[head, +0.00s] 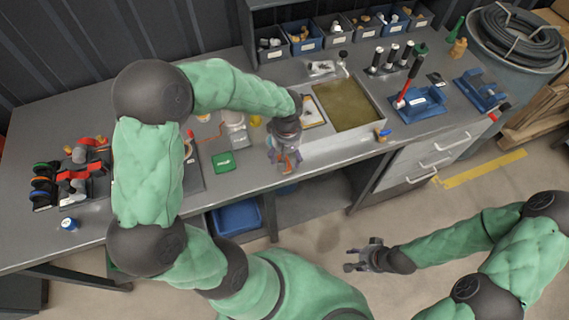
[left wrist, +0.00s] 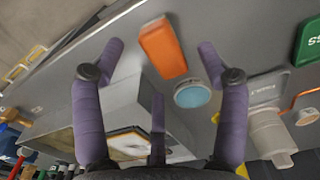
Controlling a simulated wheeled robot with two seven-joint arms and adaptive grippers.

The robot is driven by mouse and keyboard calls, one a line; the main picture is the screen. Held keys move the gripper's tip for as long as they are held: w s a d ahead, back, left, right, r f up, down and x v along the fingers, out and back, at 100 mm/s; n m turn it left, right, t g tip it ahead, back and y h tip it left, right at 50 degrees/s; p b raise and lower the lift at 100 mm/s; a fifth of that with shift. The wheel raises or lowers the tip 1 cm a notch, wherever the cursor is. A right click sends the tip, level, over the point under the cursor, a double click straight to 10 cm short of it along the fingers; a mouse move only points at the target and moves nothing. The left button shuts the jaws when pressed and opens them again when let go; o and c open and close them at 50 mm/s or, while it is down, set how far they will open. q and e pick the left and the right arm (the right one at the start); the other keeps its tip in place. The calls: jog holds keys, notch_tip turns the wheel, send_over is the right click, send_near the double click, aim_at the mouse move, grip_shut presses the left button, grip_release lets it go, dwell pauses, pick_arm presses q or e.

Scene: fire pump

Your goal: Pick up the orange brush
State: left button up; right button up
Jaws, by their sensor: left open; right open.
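The orange brush (left wrist: 162,47) shows in the left wrist view as an orange block lying on the grey workbench, ahead of my left fingertips. In the head view only a bit of orange (head: 293,160) shows among my left fingers, which hide most of it. My left gripper (head: 285,163) is above the bench near its front edge, pointing down. Its fingers (left wrist: 162,70) are spread on either side of the brush, with no clear contact. My right gripper (head: 362,256) is open and empty over the floor in front of the bench.
A light-blue disc (left wrist: 192,95) lies close beside the brush. A green box (head: 223,162) lies to the left, and a grey tray with a yellowish bed (head: 346,104) to the right. Small bins (head: 305,37) stand at the back. Blue holders (head: 417,103) are farther right.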

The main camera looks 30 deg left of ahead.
pick_arm(q)
notch_tip(320, 180, down, 3)
jog(key=shift+d+r, duration=0.1)
jog(key=c, duration=1.3)
jog(key=shift+o, duration=0.2)
jog(key=shift+r, duration=0.5)
notch_tip(320, 180, up, 2)
jog(key=shift+r, duration=0.1)
jog(key=s+d+r+p, duration=0.3)
jog(key=s+d+r, duration=0.6)
jog(key=d, duration=0.1)
jog(key=shift+s+d+r, duration=0.2)
jog(key=shift+s+r, duration=0.05)
jog(key=shift+r, duration=0.15)
